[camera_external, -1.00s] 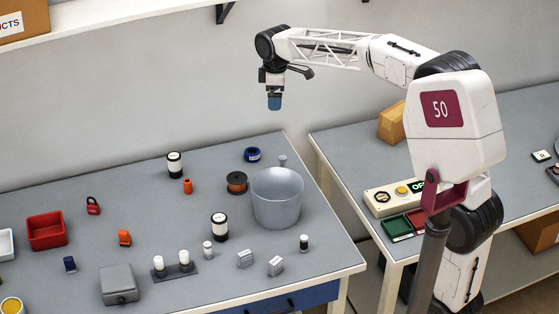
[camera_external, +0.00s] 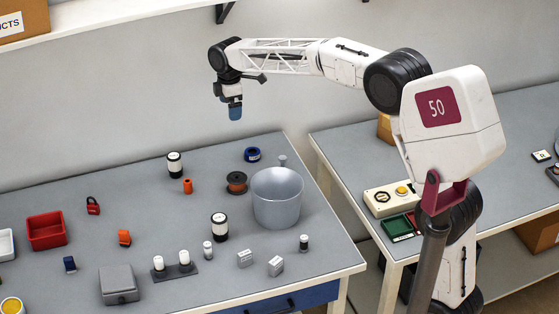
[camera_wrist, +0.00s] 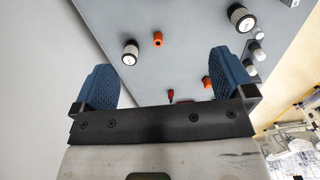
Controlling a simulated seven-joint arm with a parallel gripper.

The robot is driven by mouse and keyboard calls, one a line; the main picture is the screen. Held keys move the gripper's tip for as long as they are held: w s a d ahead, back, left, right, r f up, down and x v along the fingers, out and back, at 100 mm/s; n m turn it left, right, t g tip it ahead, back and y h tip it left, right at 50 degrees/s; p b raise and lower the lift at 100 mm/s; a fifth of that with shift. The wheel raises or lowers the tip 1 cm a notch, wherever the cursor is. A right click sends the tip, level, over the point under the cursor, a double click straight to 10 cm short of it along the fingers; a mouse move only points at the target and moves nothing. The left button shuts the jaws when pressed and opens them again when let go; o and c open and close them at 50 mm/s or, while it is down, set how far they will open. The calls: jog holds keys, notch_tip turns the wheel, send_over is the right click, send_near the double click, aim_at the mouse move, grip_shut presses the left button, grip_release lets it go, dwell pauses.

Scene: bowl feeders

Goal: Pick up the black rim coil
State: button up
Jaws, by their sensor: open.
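The black rim coil (camera_external: 236,182), a small spool with a dark rim and reddish-brown winding, lies on the grey table just left of the silver bucket. I do not see it in the wrist view. My gripper (camera_external: 235,113) hangs well above the table's back part, with blue fingertips pointing down, apart from everything. In the wrist view my gripper (camera_wrist: 163,66) has its two blue fingers wide apart with nothing between them.
The silver bucket (camera_external: 277,200) stands close to the coil's right. A blue ring (camera_external: 252,155) lies behind it, an orange cylinder (camera_external: 187,186) and black-and-white jar (camera_external: 174,164) to its left. Another jar (camera_external: 220,227) stands in front. The table's middle left has free room.

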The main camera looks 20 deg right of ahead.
send_over(235, 178)
notch_tip(235, 178, down, 23)
jog(key=shift+w+a+f, duration=0.1)
jog(key=shift+w+f, duration=0.05)
jog(key=shift+f, duration=1.25)
jog(key=shift+f, duration=0.1)
jog(key=shift+f, duration=2.5)
jog(key=shift+c, duration=0.3)
jog(key=c, duration=1)
